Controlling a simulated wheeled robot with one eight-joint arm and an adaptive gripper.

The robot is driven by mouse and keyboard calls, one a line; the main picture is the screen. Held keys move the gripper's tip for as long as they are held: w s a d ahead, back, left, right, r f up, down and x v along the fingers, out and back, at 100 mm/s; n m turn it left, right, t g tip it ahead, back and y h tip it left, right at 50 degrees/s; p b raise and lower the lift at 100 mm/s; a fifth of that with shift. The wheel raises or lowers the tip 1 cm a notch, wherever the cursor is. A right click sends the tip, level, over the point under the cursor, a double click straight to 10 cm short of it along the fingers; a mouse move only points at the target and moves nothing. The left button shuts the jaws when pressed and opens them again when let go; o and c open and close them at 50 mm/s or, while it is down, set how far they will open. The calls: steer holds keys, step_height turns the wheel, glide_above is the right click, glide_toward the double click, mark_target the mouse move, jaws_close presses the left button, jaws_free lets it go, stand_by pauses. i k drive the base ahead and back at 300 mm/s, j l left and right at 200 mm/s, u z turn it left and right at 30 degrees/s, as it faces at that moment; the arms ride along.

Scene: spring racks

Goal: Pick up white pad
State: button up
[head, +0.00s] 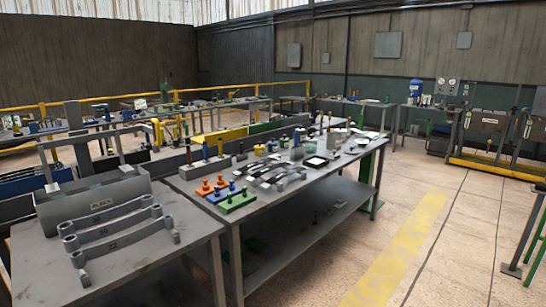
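The long metal table (290,204) in the middle holds many small items. Near its right side lies a dark-edged, pale square item (317,162). Farther back on the same table is a small flat whitish item (370,134). Both are small in this view, and I cannot tell for certain which one is the white pad. My gripper is not in view, so its state and its distance from these items do not show.
Orange, blue and green handled pieces (238,201) and grey curved leaf springs (272,178) crowd the near part of the table. A grey bin (92,206) and large spring leaves (118,228) fill the left table. The floor with a yellow stripe (400,250) is clear at right.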

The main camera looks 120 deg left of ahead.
mark_target(333, 156)
steer(key=u, duration=4.35)
